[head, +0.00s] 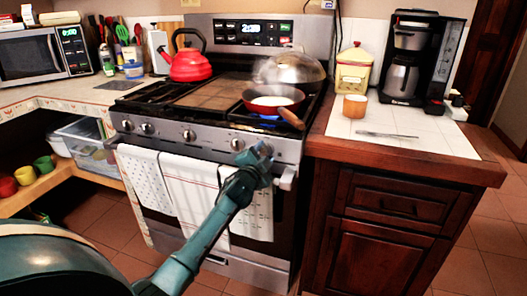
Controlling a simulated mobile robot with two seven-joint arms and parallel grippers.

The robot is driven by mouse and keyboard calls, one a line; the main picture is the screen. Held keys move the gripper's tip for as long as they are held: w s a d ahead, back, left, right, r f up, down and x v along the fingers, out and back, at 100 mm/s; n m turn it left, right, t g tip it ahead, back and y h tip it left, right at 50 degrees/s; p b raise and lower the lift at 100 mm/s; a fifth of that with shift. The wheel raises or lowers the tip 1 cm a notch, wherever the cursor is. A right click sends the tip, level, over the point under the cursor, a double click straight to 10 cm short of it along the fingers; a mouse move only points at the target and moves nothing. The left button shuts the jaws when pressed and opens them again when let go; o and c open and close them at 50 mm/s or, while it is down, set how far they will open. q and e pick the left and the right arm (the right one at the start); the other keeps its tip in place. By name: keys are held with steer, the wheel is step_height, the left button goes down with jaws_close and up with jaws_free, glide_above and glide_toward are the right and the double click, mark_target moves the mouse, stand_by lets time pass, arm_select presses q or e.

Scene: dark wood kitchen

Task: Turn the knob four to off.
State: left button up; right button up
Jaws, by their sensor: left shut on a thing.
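The stove's front panel (205,137) carries a row of silver knobs. Knobs show at the far left (128,125), next to it (147,128), in the middle (189,135) and right of the middle (238,145). My left gripper (262,152) is at the right end of the row, shut on a knob there. The gripper hides that knob, so I cannot see its angle. A blue flame (268,117) burns on the front right burner, under a red pan (273,99). My right gripper is not in view.
The pan's wooden handle (291,118) sticks out above my gripper. Towels (188,193) hang from the oven handle below. A red kettle (188,63) and a domed lid (290,69) are at the back. A tiled counter (425,130) with a coffee maker (408,60) is at right.

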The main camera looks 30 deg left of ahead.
arm_select(q)
steer(key=shift+m, duration=0.5)
steer(key=m, duration=0.3)
steer(key=shift+p, duration=0.35)
steer(key=shift+m, duration=1.4)
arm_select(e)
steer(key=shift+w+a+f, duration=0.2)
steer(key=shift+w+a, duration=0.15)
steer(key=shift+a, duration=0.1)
arm_select(q)
steer(key=o, duration=1)
steer(key=shift+c, duration=0.2)
